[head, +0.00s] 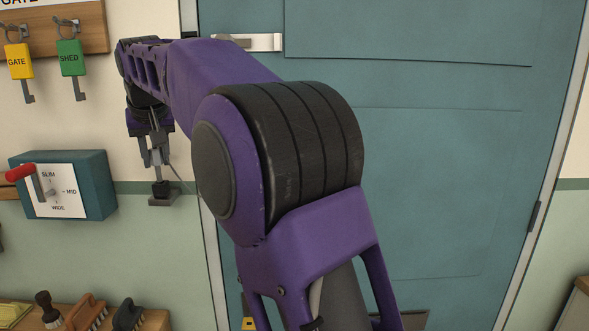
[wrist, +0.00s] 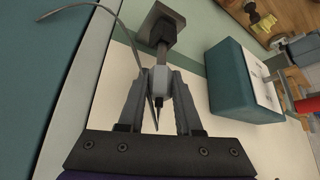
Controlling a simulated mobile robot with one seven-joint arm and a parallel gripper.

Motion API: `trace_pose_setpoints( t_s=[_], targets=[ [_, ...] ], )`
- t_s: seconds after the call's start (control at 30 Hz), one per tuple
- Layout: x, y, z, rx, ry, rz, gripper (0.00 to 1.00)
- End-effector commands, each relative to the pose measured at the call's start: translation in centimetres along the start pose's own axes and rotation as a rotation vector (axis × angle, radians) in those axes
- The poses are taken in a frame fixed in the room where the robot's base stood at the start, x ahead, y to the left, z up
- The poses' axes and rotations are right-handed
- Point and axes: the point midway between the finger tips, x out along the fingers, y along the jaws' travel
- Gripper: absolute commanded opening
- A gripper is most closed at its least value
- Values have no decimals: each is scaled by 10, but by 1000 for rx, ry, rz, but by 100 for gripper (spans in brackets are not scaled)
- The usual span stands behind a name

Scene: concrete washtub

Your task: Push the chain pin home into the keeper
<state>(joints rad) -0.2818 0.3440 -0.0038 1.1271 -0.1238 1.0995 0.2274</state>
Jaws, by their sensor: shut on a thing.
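The keeper (head: 162,199) is a small dark metal block on the wall beside the door frame; it also shows at the top of the wrist view (wrist: 178,42). My gripper (head: 156,163) points down just above it. In the wrist view my gripper (wrist: 160,80) is shut on the pale grey head of the chain pin (wrist: 160,76). The dark shank of the pin runs from between the fingertips toward the keeper and meets it. How deep the tip sits is hidden. A thin grey line hangs from the pin toward the door side.
A teal box (head: 88,190) with a red-handled lever and a SLIM, MID, WIDE plate is on the wall left of the keeper. The teal door (head: 440,150) stands to the right. GATE and SHED keys (head: 70,62) hang above; brushes (head: 85,312) lie below.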

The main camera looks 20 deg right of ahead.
Motion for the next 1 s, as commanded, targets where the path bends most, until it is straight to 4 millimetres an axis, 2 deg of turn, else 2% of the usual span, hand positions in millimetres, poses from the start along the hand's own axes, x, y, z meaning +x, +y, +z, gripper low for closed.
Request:
trace_pose_setpoints(
  t_s=[1.0],
  targets=[
    [10,0,7,0,0,0,0]
  ],
)
